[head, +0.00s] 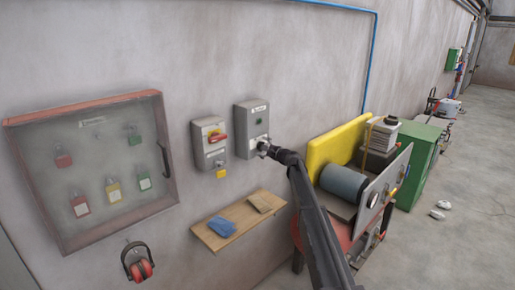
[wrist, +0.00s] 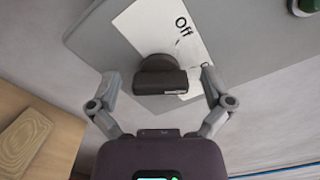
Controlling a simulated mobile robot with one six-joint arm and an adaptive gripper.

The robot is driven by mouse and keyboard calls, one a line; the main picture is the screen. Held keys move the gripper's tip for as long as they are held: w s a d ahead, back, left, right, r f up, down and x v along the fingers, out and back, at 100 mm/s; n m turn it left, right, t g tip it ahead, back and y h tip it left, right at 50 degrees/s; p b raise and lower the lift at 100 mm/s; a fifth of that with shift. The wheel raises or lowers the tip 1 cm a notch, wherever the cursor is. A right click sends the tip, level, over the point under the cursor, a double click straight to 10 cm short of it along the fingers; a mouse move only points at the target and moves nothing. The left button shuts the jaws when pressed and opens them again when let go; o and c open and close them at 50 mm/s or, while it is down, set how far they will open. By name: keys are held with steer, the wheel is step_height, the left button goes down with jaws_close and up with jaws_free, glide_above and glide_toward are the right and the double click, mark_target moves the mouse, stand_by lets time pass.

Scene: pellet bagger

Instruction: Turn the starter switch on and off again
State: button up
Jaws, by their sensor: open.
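The starter box (head: 251,120) is a grey wall box with a label at its top. Its black switch knob (wrist: 162,76) sits on a white plate (wrist: 130,22) in the wrist view, with the word "Off" printed beside it. My gripper (wrist: 159,84) is open, with one finger on each side of the knob. A gap shows between each finger and the knob, and nothing is held. In the head view my gripper (head: 264,147) is at the lower part of the box and hides the knob there.
A grey box with a red and yellow switch (head: 213,137) hangs just left. A wooden shelf (head: 214,240) with a blue cloth (head: 221,226) is below. A padlock cabinet (head: 92,165) is farther left. A machine with a grey cylinder (head: 343,181) stands right.

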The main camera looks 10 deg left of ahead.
steer(key=shift+s+d, duration=0.1)
steer(key=v, duration=1.1)
steer(key=shift+s+d, duration=0.25)
steer(key=s+d+f+n+g+h, duration=0.2)
steer(key=s+f+n, duration=0.15)
steer(key=s, duration=0.55)
steer(key=s+d+f+n+g+h, duration=0.25)
steer(key=s+f, duration=0.25)
steer(key=s, duration=0.4)
steer(key=s+d+f+n+g+h, duration=0.25)
steer(key=s+f+n, duration=0.2)
steer(key=s, duration=0.45)
steer(key=s+d+f+n+g+h, duration=0.1)
steer(key=s+d+h, duration=0.1)
steer(key=s+d, duration=0.2)
steer(key=s+d+f+n+g+h, duration=0.1)
steer(key=s+d, duration=0.4)
steer(key=s, duration=0.6)
steer(key=s+d+f+n+g+h, duration=0.1)
steer(key=s+d+f+g+h, duration=0.1)
steer(key=s, duration=0.6)
steer(key=d+f+h, duration=0.1)
steer(key=d+h, duration=0.1)
steer(key=d, duration=0.1)
steer(key=shift+f, duration=0.25)
